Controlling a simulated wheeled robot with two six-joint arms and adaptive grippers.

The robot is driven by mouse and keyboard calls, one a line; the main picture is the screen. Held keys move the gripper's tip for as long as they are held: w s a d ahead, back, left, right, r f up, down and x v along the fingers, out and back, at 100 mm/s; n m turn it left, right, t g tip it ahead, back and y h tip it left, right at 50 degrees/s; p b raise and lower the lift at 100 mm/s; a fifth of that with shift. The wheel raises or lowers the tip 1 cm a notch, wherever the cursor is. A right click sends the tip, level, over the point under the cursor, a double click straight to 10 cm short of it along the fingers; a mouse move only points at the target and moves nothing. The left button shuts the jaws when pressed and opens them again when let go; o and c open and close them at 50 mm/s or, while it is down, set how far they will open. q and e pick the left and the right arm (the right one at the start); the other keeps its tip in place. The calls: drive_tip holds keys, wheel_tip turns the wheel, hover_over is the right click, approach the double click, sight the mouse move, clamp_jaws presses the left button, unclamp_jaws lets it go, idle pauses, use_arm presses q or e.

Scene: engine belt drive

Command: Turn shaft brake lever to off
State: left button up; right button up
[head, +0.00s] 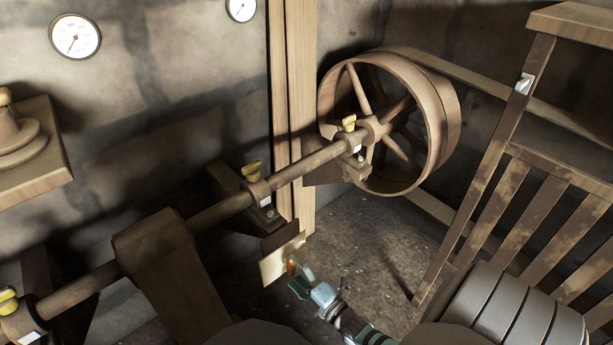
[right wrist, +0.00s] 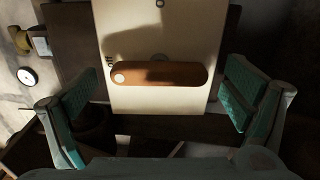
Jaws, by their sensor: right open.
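The shaft brake lever (right wrist: 165,73) is an orange-brown bar with rounded ends and a pale round spot at its left end. It lies level across a cream plate (right wrist: 125,42) in the right wrist view. In the head view, the plate (head: 273,265) sits below the shaft, with the lever (head: 291,264) largely behind my gripper. My right gripper (head: 299,277) is open in front of the plate. In the right wrist view its teal-padded fingers (right wrist: 158,100) stand apart, left and right of the lever, with no visible contact. My left gripper is out of view.
A long shaft (head: 225,207) with yellow-capped bearings runs above the plate to a large spoked pulley (head: 432,88) with a belt. A wooden post (head: 300,130) stands behind. A slatted wooden guard (head: 530,215) is at right. Floor between plate and guard is open.

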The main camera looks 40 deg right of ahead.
drive_tip(key=s, duration=1)
drive_tip(key=shift+s+a, duration=0.1)
